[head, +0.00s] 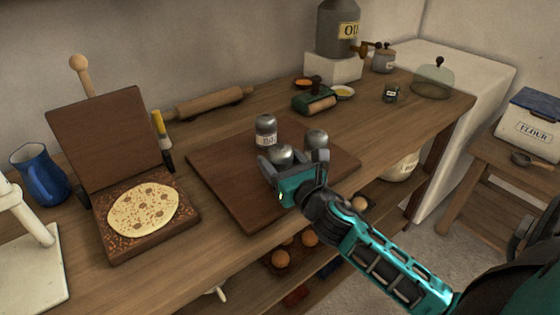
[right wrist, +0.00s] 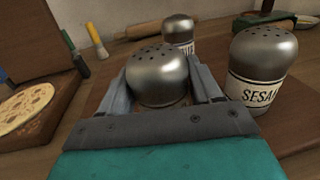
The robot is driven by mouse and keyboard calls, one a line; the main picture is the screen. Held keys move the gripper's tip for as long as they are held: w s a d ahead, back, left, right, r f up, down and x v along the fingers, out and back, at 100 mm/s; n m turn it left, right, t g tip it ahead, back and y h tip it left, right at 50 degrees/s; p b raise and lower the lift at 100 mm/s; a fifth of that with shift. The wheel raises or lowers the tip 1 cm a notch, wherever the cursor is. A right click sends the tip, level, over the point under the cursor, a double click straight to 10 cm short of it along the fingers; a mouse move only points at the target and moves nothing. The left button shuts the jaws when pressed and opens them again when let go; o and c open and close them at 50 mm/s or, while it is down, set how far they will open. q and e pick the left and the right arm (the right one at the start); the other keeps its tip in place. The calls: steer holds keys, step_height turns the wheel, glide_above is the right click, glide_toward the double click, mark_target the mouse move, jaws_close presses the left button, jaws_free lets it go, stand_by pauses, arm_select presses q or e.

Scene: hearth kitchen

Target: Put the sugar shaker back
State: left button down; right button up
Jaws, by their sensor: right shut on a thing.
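Three shakers with domed, pierced metal tops are grouped at the dark wooden board (head: 225,185). My right gripper (head: 290,163) is shut on the front-left shaker (head: 281,153), whose dome shows between the fingers in the right wrist view (right wrist: 158,72). Its label is hidden, so I cannot read whether it is sugar. A shaker labelled SESAME (right wrist: 262,68) is just right of the gripper; its top shows in the head view (head: 316,138). Another shaker with a partly readable label (head: 265,130) stands behind. I cannot tell whether the held shaker touches the board. My left gripper is out of view.
A hinged wooden press (head: 105,130) with a speckled flatbread (head: 144,210) is at left, beside a brush (head: 163,140) and blue jug (head: 40,175). A rolling pin (head: 208,100) lies behind. The board's front left is clear.

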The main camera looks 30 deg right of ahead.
steer(key=shift+f, duration=0.15)
steer(key=o, duration=1.1)
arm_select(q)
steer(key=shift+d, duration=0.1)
arm_select(e)
steer(key=shift+o, duration=0.2)
steer(key=shift+s, duration=0.2)
arm_select(q)
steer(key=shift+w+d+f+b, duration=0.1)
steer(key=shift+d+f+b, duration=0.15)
steer(key=shift+b, duration=0.45)
arm_select(e)
steer(key=s, duration=1.1)
steer(key=shift+s+a+r, duration=0.2)
steer(key=shift+s+a, duration=0.1)
steer(key=shift+a, duration=0.15)
